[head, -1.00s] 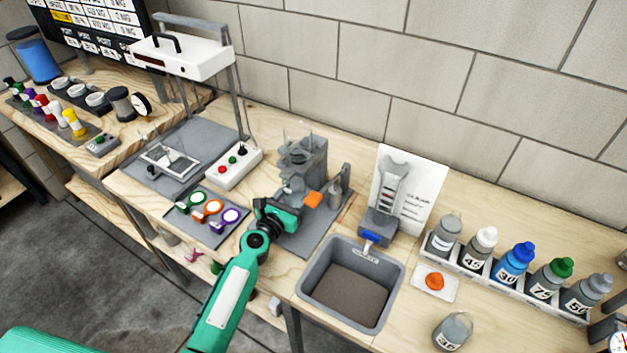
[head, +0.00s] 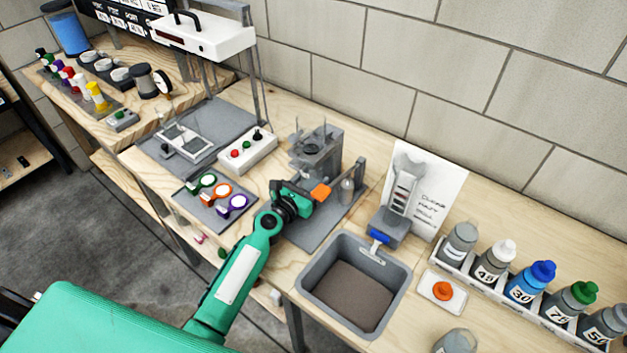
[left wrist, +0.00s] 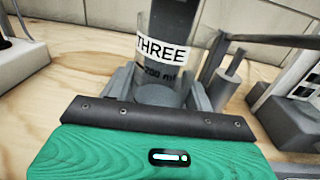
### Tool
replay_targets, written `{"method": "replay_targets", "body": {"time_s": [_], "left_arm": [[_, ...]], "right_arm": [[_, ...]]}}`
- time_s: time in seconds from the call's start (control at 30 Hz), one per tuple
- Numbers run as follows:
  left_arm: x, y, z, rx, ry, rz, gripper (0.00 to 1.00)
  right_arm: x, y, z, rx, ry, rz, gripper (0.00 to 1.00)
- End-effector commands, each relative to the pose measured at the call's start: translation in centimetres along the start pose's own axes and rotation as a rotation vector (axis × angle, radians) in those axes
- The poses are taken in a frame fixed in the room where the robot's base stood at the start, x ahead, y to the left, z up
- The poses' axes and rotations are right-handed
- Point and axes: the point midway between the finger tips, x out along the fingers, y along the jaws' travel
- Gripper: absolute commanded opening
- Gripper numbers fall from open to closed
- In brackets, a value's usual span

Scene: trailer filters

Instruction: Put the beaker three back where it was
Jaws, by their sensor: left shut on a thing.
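A clear beaker labelled THREE, marked 200 ml, stands in the left wrist view (left wrist: 160,72). It looks upright between the grey fingers of my left gripper (left wrist: 160,92), which is shut on it. In the head view my left gripper (head: 306,190) is at the grey apparatus stand (head: 318,150), above the grey mat (head: 312,232). The beaker is not clearly made out in the head view. I cannot tell whether its base touches anything. My right gripper is not in view.
A grey basin (head: 357,325) lies in front of the stand's mat. A pad with coloured rings (head: 214,212) and a button box (head: 248,150) are left. A bottle rack (head: 500,284) and a white tray with an orange knob (head: 426,283) are right.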

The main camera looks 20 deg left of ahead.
Motion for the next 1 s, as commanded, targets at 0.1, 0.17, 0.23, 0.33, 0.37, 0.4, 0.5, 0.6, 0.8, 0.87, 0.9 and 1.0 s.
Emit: {"method": "replay_targets", "body": {"time_s": [0.1, 0.17, 0.23, 0.33, 0.37, 0.4, 0.5, 0.6, 0.8, 0.87, 0.9, 1.0], "left_arm": [[0.0, 0.0, 0.0, 0.000, -0.001, 0.000, 0.19], [0.0, 0.0, -0.2, 0.000, -0.001, 0.000, 0.19], [0.0, 0.0, -0.5, 0.000, -0.001, 0.000, 0.19], [0.0, 0.0, -0.3, 0.000, 0.000, 0.000, 0.72], [0.0, 0.0, -0.3, 0.000, 0.000, 0.000, 0.74], [0.0, 0.0, -0.3, 0.000, 0.000, 0.000, 0.74], [0.0, 0.0, -0.3, 0.000, 0.000, 0.000, 0.74], [0.0, 0.0, -0.3, 0.000, 0.000, 0.000, 0.74], [-0.7, 0.0, -0.1, 0.000, 0.002, 0.000, 0.74], [-1.5, 0.0, -0.1, 0.000, 0.002, 0.001, 0.74], [-2.2, 0.0, -0.2, 0.000, 0.003, 0.001, 0.74], [-4.1, 0.0, -0.2, 0.000, 0.002, 0.001, 0.74]], "right_arm": [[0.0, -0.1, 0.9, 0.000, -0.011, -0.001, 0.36], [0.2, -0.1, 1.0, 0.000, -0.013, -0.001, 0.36], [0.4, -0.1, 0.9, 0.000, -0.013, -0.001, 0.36], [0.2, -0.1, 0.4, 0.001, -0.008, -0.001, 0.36], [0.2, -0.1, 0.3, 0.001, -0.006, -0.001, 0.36], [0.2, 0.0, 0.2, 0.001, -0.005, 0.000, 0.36], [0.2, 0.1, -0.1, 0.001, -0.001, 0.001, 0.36], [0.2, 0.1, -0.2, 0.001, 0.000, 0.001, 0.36], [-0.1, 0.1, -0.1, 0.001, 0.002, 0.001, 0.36], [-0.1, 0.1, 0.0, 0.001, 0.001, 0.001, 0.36], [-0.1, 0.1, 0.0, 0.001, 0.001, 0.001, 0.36], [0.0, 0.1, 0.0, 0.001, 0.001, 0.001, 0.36]]}}
